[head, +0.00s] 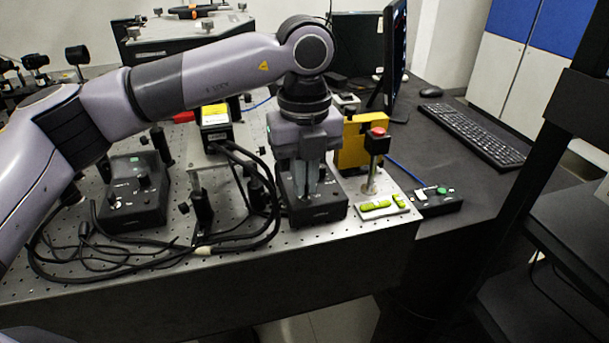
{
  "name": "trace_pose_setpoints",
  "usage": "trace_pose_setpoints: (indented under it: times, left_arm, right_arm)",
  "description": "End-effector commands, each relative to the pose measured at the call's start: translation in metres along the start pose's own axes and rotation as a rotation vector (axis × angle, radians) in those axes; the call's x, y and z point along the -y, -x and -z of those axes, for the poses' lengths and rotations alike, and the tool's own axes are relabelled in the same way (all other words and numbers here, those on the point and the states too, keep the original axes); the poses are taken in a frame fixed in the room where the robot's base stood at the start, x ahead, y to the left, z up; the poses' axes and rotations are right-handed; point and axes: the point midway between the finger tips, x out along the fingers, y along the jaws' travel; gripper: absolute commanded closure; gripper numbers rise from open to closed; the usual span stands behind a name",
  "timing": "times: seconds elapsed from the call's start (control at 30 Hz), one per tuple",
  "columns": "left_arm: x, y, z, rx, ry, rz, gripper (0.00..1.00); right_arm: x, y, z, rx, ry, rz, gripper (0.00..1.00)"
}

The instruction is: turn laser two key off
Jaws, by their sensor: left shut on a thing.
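My left gripper (319,190) points straight down over a black control box (320,214) near the front edge of the optical bench. Its fingers are shut on the box's key, which the fingers hide, so I cannot tell which way the key is turned. A second black control box (134,205) with knobs stands further left on the bench. My right gripper does not show.
A red-topped button post (376,150) stands just right of the gripper, by a plate with green pieces (382,207). Black cables (240,238) loop across the bench (190,290). A monitor (394,55) and keyboard (478,132) are at the right.

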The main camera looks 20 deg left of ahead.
Motion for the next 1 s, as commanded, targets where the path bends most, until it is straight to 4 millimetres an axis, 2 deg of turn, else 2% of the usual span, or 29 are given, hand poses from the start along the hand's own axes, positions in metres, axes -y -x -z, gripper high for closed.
trace_pose_setpoints:
  times: [0.03,0.1,0.13,0.47,0.8,1.0]
  left_arm:
    - [0.0,0.002,-0.001,0.004,0.004,0.004,1.0]
    - [0.0,0.002,-0.001,0.004,0.004,0.004,0.73]
    - [0.0,0.002,-0.001,0.004,0.004,0.004,0.67]
    - [0.0,0.004,-0.001,0.002,0.001,0.002,0.67]
    - [0.001,0.054,-0.001,0.004,0.002,0.005,0.67]
    - [0.0,0.071,-0.001,0.003,0.003,0.003,0.67]
  right_arm:
    - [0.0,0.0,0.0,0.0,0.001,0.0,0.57]
    - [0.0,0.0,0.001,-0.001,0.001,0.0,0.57]
    - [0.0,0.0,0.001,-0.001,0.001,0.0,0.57]
    - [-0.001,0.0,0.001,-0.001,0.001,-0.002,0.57]
    - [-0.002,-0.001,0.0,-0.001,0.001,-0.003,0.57]
    - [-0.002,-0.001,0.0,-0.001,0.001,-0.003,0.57]
